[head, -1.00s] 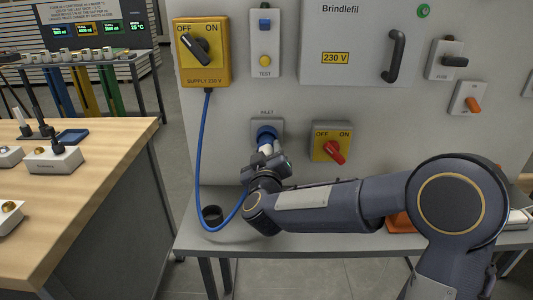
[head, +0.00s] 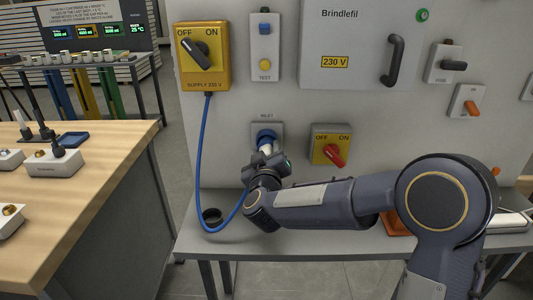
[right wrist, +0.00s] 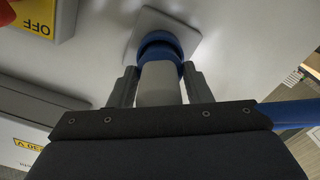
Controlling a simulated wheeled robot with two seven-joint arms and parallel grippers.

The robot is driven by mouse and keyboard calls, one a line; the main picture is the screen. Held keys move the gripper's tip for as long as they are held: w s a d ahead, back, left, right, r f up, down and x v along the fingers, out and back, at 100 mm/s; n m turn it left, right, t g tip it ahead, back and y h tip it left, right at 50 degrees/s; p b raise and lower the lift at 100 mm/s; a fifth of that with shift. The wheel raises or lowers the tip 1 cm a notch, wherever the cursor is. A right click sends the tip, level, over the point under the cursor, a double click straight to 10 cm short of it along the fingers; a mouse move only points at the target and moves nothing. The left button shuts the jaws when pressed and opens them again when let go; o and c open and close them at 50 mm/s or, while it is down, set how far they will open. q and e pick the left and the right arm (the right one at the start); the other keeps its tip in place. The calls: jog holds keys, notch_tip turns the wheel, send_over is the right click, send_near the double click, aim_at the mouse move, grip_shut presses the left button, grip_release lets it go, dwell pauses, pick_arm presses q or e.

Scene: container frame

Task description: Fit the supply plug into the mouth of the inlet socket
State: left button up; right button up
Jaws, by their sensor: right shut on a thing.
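The inlet socket (head: 266,136) is a blue round mouth on a grey plate under the INLET label, low on the panel. My right gripper (head: 265,158) is shut on the pale supply plug (head: 266,148), just in front of the socket. In the right wrist view the fingers stand on both sides of the grey plug body (right wrist: 158,85). The plug's front end meets the blue ring (right wrist: 160,42) of the socket, in line with it. How deep it sits is hidden. My left gripper is out of view.
A blue cable (head: 200,160) hangs from the yellow supply switch box (head: 203,56), which points to OFF, and loops toward my gripper. A yellow switch with a red knob (head: 333,152) is right of the socket. A black cup (head: 212,216) stands on the shelf.

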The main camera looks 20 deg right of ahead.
jog(key=shift+x, duration=0.85)
dwell(1.0)
jog(key=o, duration=1.5)
jog(key=shift+w, duration=0.1)
jog(key=shift+c, duration=0.2)
jog(key=v, duration=0.8)
jog(key=shift+r, duration=0.1)
jog(key=p+v, duration=0.1)
jog(key=v, duration=0.5)
